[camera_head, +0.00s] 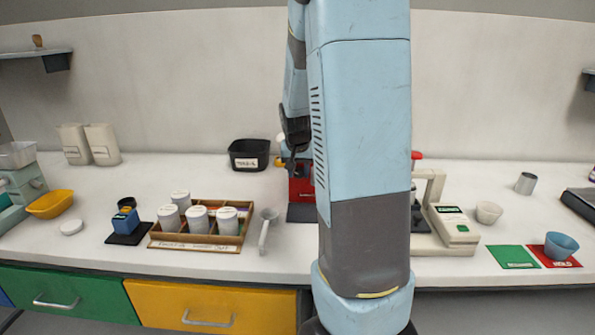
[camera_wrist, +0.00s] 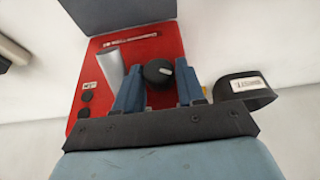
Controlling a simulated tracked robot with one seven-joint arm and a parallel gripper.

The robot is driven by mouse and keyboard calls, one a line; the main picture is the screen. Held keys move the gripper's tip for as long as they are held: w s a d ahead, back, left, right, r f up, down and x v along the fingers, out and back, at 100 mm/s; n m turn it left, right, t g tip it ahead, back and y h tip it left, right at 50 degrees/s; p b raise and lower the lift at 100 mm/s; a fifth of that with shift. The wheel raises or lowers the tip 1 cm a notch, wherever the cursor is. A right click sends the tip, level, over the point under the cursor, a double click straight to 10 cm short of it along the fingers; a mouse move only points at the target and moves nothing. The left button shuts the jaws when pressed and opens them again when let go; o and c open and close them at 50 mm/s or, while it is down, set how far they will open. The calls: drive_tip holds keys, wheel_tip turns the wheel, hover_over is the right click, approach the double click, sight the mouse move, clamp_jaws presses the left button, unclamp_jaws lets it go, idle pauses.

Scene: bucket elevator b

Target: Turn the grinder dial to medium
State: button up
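The grinder is a red box (camera_head: 299,189), mostly hidden behind my arm in the head view. In the wrist view its red face (camera_wrist: 160,45) fills the middle. A round black dial (camera_wrist: 157,73) with a pale pointer mark sits on that face; I cannot read any setting around it. My gripper (camera_wrist: 159,80) has its two blue fingers apart, one on each side of the dial, with no clear contact. Whether the fingers reach around the dial or stop short of it is unclear. In the head view the gripper is dark and partly hidden beside the grinder.
On the grinder face are a grey spout (camera_wrist: 112,70), black buttons (camera_wrist: 84,97) and a label strip. A black labelled bin (camera_head: 249,155) stands left of the grinder. A wooden tray (camera_head: 198,243) of white canisters and a scale (camera_head: 455,224) stand on the counter.

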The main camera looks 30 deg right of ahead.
drive_tip(key=c, duration=0.6)
drive_tip(key=shift+w+a+g+h, duration=0.2)
drive_tip(key=shift+g+h, duration=0.1)
drive_tip(key=shift+h, duration=0.1)
drive_tip(key=g+h, duration=0.1)
drive_tip(key=n+h, duration=0.1)
drive_tip(key=shift+w+a+g+h, duration=0.15)
drive_tip(key=shift+a+g+h, duration=0.15)
drive_tip(key=shift+g+h, duration=0.1)
drive_tip(key=shift+w+a+f+n+g+h, duration=0.2)
drive_tip(key=shift+g+h, duration=0.3)
drive_tip(key=shift+h, duration=0.45)
drive_tip(key=shift+s+f+n+g+h, duration=0.15)
drive_tip(key=shift+n+g+h, duration=0.3)
drive_tip(key=shift+h, duration=0.55)
drive_tip(key=shift+w+a+f+n+g+h, duration=0.15)
drive_tip(key=shift+g+h, duration=0.4)
drive_tip(key=shift+h, duration=0.4)
drive_tip(key=shift+s, duration=0.1)
